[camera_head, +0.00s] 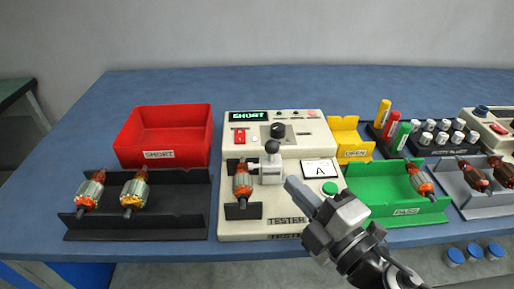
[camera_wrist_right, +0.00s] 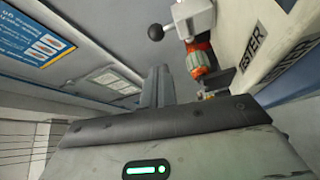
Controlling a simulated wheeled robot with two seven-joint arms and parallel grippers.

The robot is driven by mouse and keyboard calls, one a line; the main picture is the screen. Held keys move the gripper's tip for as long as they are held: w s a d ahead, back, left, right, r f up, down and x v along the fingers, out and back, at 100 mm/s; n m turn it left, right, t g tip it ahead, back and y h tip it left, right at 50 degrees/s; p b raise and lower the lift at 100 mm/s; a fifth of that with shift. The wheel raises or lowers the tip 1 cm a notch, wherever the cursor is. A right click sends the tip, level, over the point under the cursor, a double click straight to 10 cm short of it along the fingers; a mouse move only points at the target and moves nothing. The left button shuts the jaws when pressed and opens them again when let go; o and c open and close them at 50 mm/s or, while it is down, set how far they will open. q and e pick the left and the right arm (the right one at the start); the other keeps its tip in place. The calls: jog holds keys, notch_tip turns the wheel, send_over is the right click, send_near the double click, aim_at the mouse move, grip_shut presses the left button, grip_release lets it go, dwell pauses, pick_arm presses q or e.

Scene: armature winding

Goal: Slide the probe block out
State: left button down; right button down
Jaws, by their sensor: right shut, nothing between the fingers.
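The probe block (camera_head: 271,170) is a pale block with a dark ball knob on top. It stands on the tester (camera_head: 290,205), right beside the armature (camera_head: 242,180) in the black cradle; I cannot tell whether they touch. The tester display reads SHORT. My right gripper (camera_head: 303,194) is shut and empty, in front and to the right of the probe block, apart from it. In the right wrist view its fingers (camera_wrist_right: 157,88) are together, and the probe block (camera_wrist_right: 190,18) with its ball knob and the armature (camera_wrist_right: 199,62) show beyond. My left gripper is not in view.
A red SHORT bin (camera_head: 165,138) and a black tray (camera_head: 140,225) with two armatures stand left. A yellow OPEN bin (camera_head: 351,150) and a green PASS tray (camera_head: 400,219) with one armature are right. Several small cylinders stand behind. The blue table's back is clear.

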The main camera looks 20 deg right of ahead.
aim_at(271, 161)
jog(key=shift+s+r, duration=0.1)
jog(key=shift+s, duration=0.15)
jog(key=shift+w+a+r+p, duration=0.1)
jog(key=shift+w+p, duration=0.25)
jog(key=shift+w, duration=0.05)
pick_arm(q)
jog(key=p, duration=0.1)
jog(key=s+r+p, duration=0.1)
jog(key=p, duration=0.1)
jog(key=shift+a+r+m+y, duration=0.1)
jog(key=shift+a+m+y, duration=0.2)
pick_arm(e)
jog(key=x, duration=0.9)
jog(key=shift+w+f, duration=0.15)
jog(key=shift+f, duration=0.05)
